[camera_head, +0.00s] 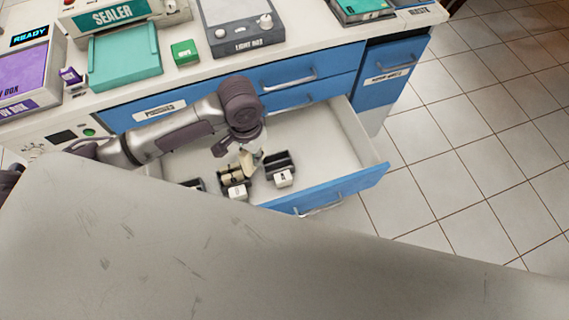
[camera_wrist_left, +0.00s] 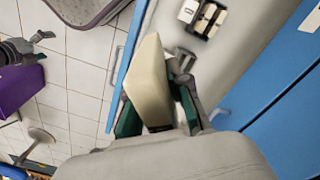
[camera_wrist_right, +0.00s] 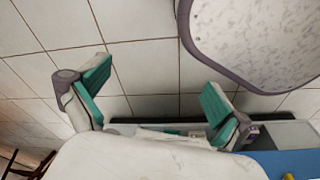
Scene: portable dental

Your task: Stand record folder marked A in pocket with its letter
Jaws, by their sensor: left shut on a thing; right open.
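My left gripper (camera_head: 252,150) is over the open drawer and shut on a cream record folder (camera_wrist_left: 150,85). The folder's letter cannot be read; it looks tilted in the left wrist view. The black pocket marked A (camera_head: 281,168) stands in the drawer just right of the gripper and looks empty. A middle pocket (camera_head: 236,190), its letter hard to read, holds cream folders just below the gripper. A third pocket (camera_head: 192,184) at left is mostly hidden. My right gripper (camera_wrist_right: 155,95) is open and empty, away from the drawer, over the floor.
The blue-fronted drawer (camera_head: 345,186) is pulled out, with bare floor space at its right. A large grey surface (camera_head: 250,260) hides its near left part. A light box (camera_head: 238,28), sealer (camera_head: 112,14) and teal tray (camera_head: 125,58) are on the counter above.

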